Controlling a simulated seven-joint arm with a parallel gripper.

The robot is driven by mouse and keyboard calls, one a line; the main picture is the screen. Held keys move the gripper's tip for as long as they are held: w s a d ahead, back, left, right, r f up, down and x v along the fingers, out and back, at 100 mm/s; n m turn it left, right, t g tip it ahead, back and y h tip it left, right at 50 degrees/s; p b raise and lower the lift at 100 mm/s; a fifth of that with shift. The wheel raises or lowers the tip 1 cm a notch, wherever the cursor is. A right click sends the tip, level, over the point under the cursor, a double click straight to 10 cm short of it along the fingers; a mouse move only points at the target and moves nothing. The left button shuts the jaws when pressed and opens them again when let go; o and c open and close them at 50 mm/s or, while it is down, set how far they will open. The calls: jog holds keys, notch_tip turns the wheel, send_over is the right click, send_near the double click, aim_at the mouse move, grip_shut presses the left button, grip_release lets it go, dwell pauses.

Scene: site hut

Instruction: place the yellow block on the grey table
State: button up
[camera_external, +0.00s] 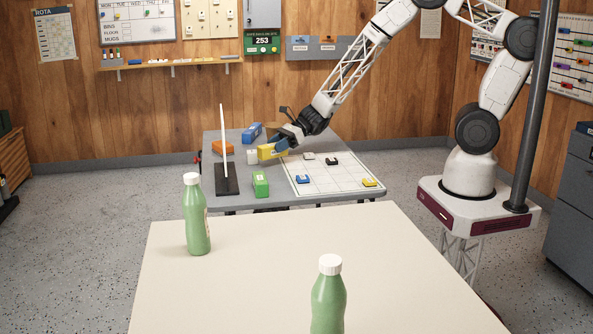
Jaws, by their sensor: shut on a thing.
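The yellow block (266,152) is at the tip of my gripper (283,144), over the middle of the grey table (240,201). My gripper is shut on it, with a blue part of the finger showing beside the block. The arm reaches in from the upper right. I cannot tell whether the block touches the table top or is held just above it. The far side of the block and part of the fingers are hidden.
Near the block are a white block (252,157), a green block (261,184), an orange block (223,147), a blue block (251,132) and a black stand with a white post (226,180). A white gridded sheet (335,185) with small pieces covers the table's right. Green bottles (197,220) stand on the cream table (270,270) in front.

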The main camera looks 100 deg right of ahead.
jog(key=shift+f, duration=1.1)
jog(key=shift+f, duration=0.6)
jog(key=o, duration=1.2)
jog(key=shift+c, duration=0.2)
jog(key=shift+v, duration=0.9)
jog(key=v, duration=0.3)
jog(key=shift+d+r, duration=0.1)
notch_tip(320, 180, up, 7)
